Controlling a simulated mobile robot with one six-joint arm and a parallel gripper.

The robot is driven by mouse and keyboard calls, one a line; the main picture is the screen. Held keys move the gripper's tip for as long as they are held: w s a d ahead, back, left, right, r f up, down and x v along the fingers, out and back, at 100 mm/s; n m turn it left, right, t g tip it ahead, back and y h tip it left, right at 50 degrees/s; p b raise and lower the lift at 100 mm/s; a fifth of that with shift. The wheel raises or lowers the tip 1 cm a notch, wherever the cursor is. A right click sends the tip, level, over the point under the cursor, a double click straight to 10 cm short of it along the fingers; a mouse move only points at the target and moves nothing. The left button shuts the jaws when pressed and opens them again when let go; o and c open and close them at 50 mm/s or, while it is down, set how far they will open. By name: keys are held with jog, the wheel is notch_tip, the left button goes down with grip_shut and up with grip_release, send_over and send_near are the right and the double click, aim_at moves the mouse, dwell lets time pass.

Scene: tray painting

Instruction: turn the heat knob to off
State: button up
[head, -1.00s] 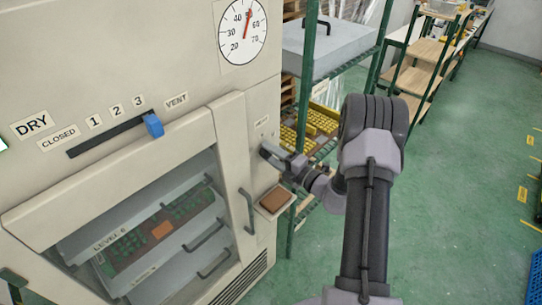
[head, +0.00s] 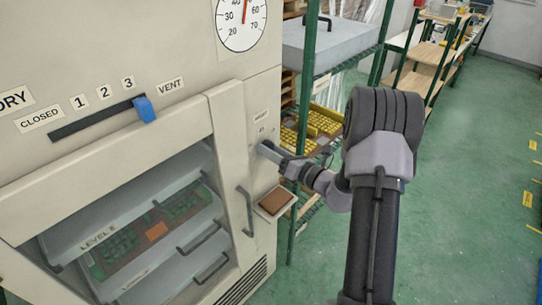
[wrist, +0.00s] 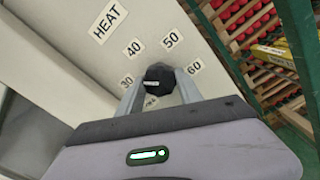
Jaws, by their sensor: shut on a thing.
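The heat knob (wrist: 159,72) is dark and faceted, on the pale cabinet panel in the wrist view. Printed 30, 40, 50 and 60 labels ring it, with the HEAT label (wrist: 108,22) up to the left. A small label below the knob is partly hidden between the fingers. A small white mark shows on the knob's lower part; its exact setting I cannot tell. My gripper (wrist: 158,82) is shut on the knob, one finger on each side. In the head view my gripper (head: 267,150) is at the cabinet's right panel and hides the knob.
The drying cabinet (head: 185,45) has a blue slider (head: 144,109) near VENT and a dial gauge (head: 241,22). A door handle (head: 246,212) and a small brown-topped ledge (head: 274,202) are near my gripper. A green shelf rack (head: 305,85) stands close behind my arm.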

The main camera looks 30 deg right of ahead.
jog(key=n+b, duration=1.4)
jog(key=b, duration=0.1)
jog(key=shift+f+n+b, duration=0.1)
jog(key=shift+n+b, duration=0.3)
jog(key=o, duration=1.4)
jog(key=shift+c, duration=0.2)
jog(key=shift+d, duration=0.1)
jog(key=p+v, duration=0.2)
jog(key=v, duration=1.5)
jog(key=shift+s+p, duration=0.2)
jog(key=shift+p, duration=0.15)
